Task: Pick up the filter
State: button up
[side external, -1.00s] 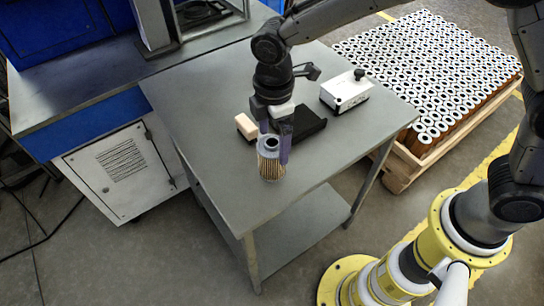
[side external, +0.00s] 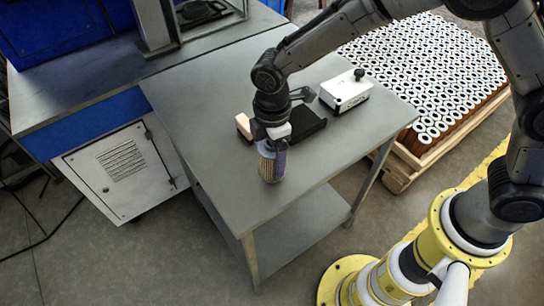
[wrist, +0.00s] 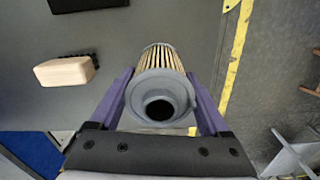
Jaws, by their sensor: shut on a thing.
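The filter (side external: 268,164) is a pleated yellowish cylinder with a grey cap, upright on the grey table near its front edge in the side view. In the wrist view the filter (wrist: 160,87) shows its grey ring-shaped cap with a dark central hole. My gripper (side external: 276,150) is lowered over the filter from above. In the wrist view my gripper's purple fingers (wrist: 161,100) lie on either side of the filter and are shut on it. The filter's lower end appears to be at the tabletop; I cannot tell whether it is lifted.
A pallet crate of many filters (side external: 425,75) is at right. The table's left part is clear.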

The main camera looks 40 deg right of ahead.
jog(key=c, duration=0.3)
jog(key=shift+r, duration=0.15)
